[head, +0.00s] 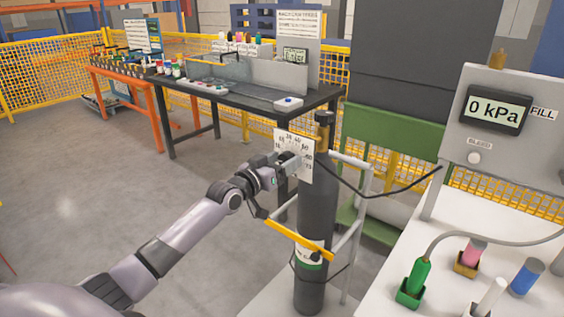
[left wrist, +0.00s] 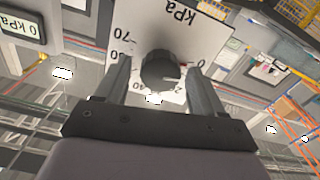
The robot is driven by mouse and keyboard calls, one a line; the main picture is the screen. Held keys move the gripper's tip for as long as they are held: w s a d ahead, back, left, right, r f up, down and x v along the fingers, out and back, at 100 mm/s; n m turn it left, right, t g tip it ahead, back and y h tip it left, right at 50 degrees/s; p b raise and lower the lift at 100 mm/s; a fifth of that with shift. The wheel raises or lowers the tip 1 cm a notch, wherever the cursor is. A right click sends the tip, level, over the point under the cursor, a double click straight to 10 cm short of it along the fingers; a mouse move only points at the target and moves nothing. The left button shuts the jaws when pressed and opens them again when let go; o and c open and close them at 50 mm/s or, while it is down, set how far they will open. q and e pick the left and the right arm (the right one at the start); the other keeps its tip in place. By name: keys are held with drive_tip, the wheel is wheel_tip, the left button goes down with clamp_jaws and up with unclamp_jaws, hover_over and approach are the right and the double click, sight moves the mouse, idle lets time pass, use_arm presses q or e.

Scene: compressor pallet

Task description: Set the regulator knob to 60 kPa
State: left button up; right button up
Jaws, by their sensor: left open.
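In the head view the plate (head: 307,160) stands by the top of a dark gas cylinder (head: 317,205). My left gripper (left wrist: 160,75) is open, with one finger either side of the knob and a visible gap on each side. In the head view my left gripper (head: 289,160) covers the knob. The digital display (head: 495,109) reads 0 kPa.
A yellow bar (head: 290,237) crosses the cylinder below my gripper, and a grey trolley frame (head: 362,200) stands right of it. A dark hose (head: 385,193) runs right to the gauge panel (head: 458,135). A dark workbench (head: 262,97) stands behind. The floor at left is clear.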

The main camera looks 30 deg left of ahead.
use_arm(q)
drive_tip(key=c, duration=1.1)
drive_tip(key=shift+o, duration=0.2)
